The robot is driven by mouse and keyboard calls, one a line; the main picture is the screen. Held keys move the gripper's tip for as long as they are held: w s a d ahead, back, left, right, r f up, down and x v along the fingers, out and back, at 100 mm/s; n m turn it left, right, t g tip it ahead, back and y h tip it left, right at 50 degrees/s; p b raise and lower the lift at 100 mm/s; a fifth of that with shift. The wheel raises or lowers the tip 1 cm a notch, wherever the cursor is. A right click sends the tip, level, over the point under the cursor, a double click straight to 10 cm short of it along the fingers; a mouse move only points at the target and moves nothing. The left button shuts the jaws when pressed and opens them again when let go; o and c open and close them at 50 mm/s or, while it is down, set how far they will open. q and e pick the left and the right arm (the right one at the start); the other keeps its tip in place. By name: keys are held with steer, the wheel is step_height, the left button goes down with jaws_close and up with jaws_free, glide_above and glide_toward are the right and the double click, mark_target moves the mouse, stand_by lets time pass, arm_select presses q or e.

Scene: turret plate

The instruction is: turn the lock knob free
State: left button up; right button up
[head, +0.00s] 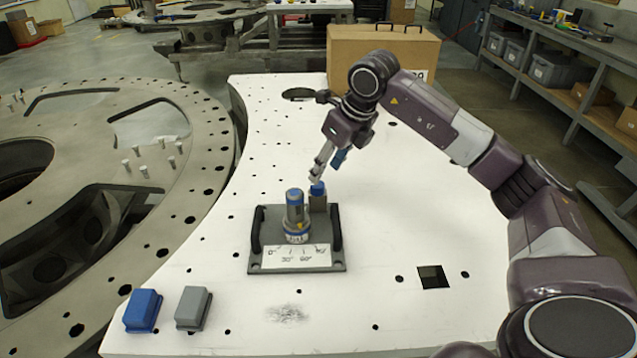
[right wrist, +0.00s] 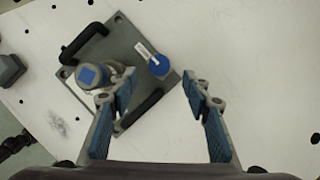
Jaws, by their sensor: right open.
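The lock knob (head: 317,189) is a small blue cap on a grey post at the back right of a grey base plate (head: 335,266). My right gripper (head: 327,168) is open just above the knob. In the right wrist view the knob lies ahead of the gap between its fingers (right wrist: 160,88), not clasped. Whether a finger touches it cannot be told. My left gripper is out of view.
Two black handles (head: 256,229) flank the base plate. A blue block (head: 142,310) and a grey block (head: 193,308) lie at the front left of the white perforated table (head: 390,215). A brown case (head: 385,52) stands at the back. The table's right side is mostly clear.

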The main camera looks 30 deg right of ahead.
mark_target(319, 185)
steer(key=p+x, duration=0.1)
steer(key=x, duration=0.5)
steer(key=shift+w, duration=0.1)
steer(key=shift+c, duration=0.6)
steer(key=c, duration=1)
